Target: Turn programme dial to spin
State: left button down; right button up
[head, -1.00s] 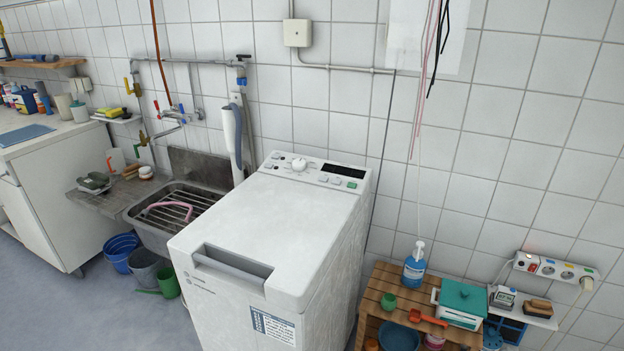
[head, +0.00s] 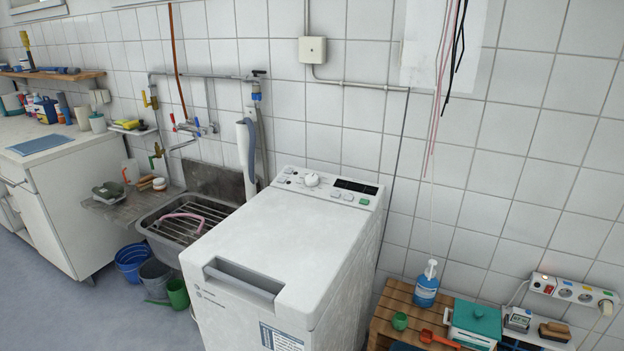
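The white top-loading washing machine (head: 277,246) stands in the middle of the head view, its lid down. Its control panel (head: 329,188) runs along the back of the top, near the tiled wall. The round white programme dial (head: 312,180) sits left of the middle of that panel. A dark display (head: 356,187) and a green button (head: 364,202) are to its right. The dial's pointer and markings are too small to read. Neither of my grippers is in view.
A metal sink (head: 188,218) with a rack stands left of the machine, with buckets (head: 133,258) below it. A wooden slatted shelf (head: 390,317) with a blue soap bottle (head: 426,286) stands to the right. Pink and black cords (head: 447,80) hang above it.

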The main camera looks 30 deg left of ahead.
aim_at(312, 179)
jog(key=i+l+u, duration=0.3)
jog(key=i+l, duration=0.45)
